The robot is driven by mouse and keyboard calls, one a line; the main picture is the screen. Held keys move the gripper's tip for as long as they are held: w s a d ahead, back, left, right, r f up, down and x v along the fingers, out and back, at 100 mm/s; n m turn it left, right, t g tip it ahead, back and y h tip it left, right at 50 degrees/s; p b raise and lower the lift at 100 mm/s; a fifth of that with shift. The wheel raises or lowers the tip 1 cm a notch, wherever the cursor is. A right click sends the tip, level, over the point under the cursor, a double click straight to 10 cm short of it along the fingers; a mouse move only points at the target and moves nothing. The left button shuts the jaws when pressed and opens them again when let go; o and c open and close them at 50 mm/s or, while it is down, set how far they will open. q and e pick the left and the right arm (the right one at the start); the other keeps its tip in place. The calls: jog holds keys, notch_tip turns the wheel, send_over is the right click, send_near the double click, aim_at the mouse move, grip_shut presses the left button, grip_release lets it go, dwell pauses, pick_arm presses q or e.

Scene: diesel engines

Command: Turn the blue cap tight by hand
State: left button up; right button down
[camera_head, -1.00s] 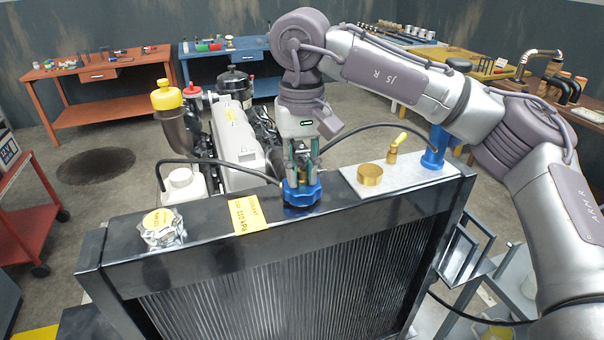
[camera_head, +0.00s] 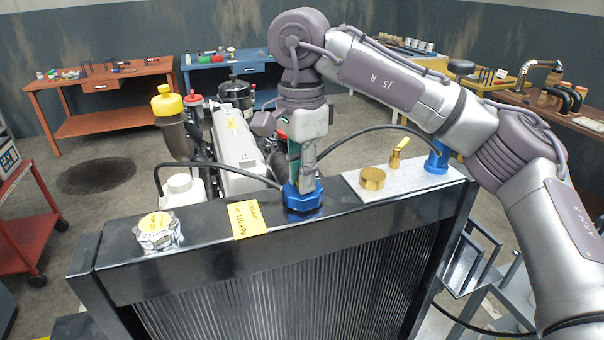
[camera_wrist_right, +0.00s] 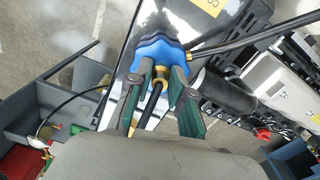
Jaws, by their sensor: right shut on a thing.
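The blue cap (camera_head: 303,200) sits on top of the black radiator (camera_head: 390,210), near the middle of its top tank. It also shows in the right wrist view (camera_wrist_right: 160,50), with lobes around its edge. My right gripper (camera_head: 303,182) points down from above and is shut on the cap. In the right wrist view its two fingers (camera_wrist_right: 163,75) reach the cap from both sides. Part of the cap's top is hidden by the fingers. My left gripper is in neither view.
A yellow tag (camera_head: 249,219) lies beside the blue cap. A metal plate with a brass knob (camera_head: 372,178), a brass valve (camera_head: 398,152) and a blue fitting (camera_head: 437,158) is at right. Black hoses pass close behind.

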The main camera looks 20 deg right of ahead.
jog(key=shift+s+f, duration=0.1)
jog(key=shift+f, duration=0.2)
jog(key=c, duration=1)
grip_release()
jog(key=shift+s, duration=0.1)
jog(key=shift+o, duration=0.2)
jog(key=shift+r, duration=0.1)
jog(key=shift+w, duration=0.2)
jog(key=o, duration=0.9)
jog(key=shift+r, duration=0.15)
